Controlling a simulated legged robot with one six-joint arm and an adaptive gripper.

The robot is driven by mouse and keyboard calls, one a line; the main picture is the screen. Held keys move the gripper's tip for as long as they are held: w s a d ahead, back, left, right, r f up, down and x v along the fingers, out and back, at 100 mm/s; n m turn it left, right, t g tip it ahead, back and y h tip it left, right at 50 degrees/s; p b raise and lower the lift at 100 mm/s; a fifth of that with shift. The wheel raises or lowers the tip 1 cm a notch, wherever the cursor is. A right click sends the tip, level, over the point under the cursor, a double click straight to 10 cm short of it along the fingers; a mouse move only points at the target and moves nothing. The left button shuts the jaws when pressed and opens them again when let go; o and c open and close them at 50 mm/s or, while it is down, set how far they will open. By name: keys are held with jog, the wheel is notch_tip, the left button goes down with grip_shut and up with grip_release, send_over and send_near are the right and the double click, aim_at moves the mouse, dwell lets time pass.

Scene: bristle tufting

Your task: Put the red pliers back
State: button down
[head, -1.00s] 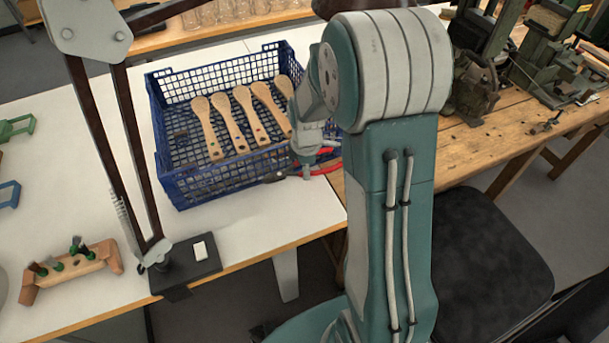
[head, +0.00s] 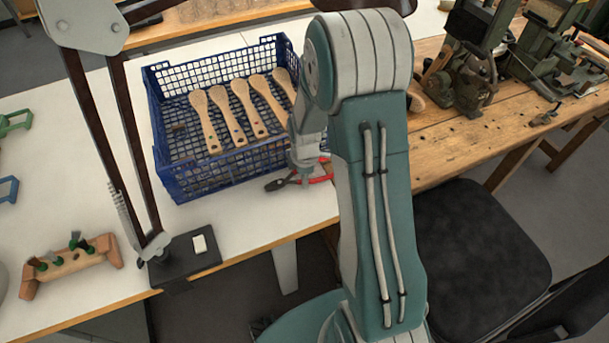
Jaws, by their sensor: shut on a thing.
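The red pliers (head: 319,180) are at the white table's right end, in front of the blue crate's right front corner. Their dark jaws (head: 277,185) point left and their red handles point right. My gripper (head: 303,181) is shut on the pliers, pointing down over them. My arm hides part of the handles and most of the fingers. I cannot tell whether the pliers touch the table.
The blue crate (head: 222,180) holds several wooden brushes (head: 238,115). A wooden holder with tufts (head: 72,262) and a dark lamp base (head: 183,258) stand at front left. The wooden workbench (head: 440,140) lies right, with green machines (head: 545,55) behind. A black chair (head: 480,250) stands in front.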

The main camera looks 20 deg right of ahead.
jog(key=shift+f, duration=0.45)
dwell(0.4)
jog(key=c, duration=0.6)
grip_release()
jog(key=shift+o, duration=0.2)
notch_tip(320, 180, up, 12)
jog(key=s+a+r+m+t, duration=0.2)
jog(key=s+a+r+m, duration=0.1)
jog(key=s+r+m, duration=0.4)
jog(key=s+a+r+m+t, duration=0.3)
jog(key=s+r+m, duration=0.4)
jog(key=s+r, duration=0.4)
jog(key=shift+s+a+t, duration=0.3)
jog(key=shift+s+a, duration=0.3)
